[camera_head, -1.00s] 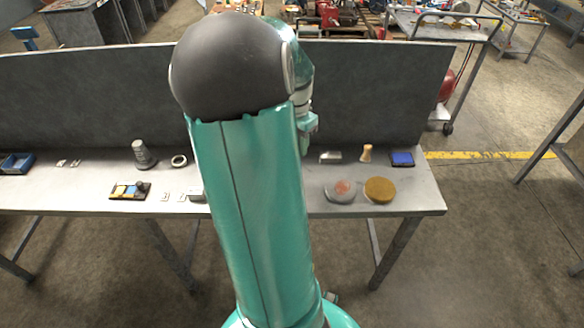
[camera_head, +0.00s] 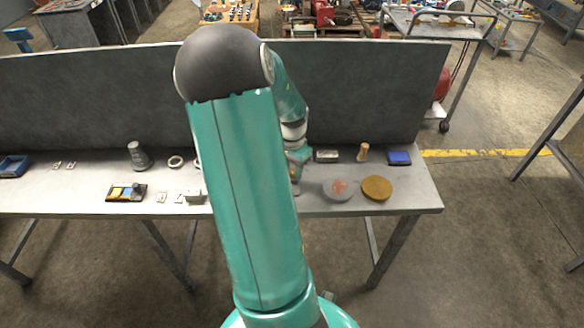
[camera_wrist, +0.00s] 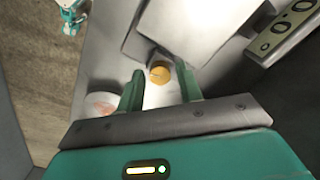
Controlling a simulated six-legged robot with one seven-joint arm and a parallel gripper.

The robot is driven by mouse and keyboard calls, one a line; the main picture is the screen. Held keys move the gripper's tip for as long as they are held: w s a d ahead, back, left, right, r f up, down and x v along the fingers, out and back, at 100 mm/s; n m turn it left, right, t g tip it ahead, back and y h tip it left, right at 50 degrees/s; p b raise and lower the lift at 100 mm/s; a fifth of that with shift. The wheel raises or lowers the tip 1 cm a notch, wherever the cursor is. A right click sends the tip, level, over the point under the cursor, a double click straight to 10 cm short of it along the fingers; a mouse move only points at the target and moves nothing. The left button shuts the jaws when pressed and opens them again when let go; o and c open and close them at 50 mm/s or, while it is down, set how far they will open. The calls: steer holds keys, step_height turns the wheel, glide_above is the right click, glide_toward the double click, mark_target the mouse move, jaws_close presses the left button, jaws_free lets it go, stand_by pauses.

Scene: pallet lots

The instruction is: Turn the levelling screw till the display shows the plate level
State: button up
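My gripper (camera_wrist: 160,88) shows in the wrist view with its two green fingers apart and nothing between them in contact. Just beyond the fingertips is a round brass-coloured knob (camera_wrist: 158,72), which looks like the levelling screw. It sits at the corner of a pale grey plate (camera_wrist: 190,28). A gap seems to remain between the knob and both fingers. A grey panel with dark round openings (camera_wrist: 288,26) stands at the upper right; I cannot tell whether it is the display, and no reading is legible. In the head view my arm hides the plate and screw.
On the bench (camera_head: 421,200), a grey disc with a reddish patch (camera_head: 339,189), a brown-yellow disc (camera_head: 377,188), a wooden peg (camera_head: 363,152) and a blue box (camera_head: 399,158) stand right of my arm. A grey cone-like part (camera_head: 138,156) stands left. A dark back panel (camera_head: 370,95) runs behind.

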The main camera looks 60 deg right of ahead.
mark_target(292, 171)
jaws_close()
steer(key=shift+m, duration=1.1)
steer(key=shift+o, duration=1.6)
jaws_free()
step_height(292, 171, up, 14)
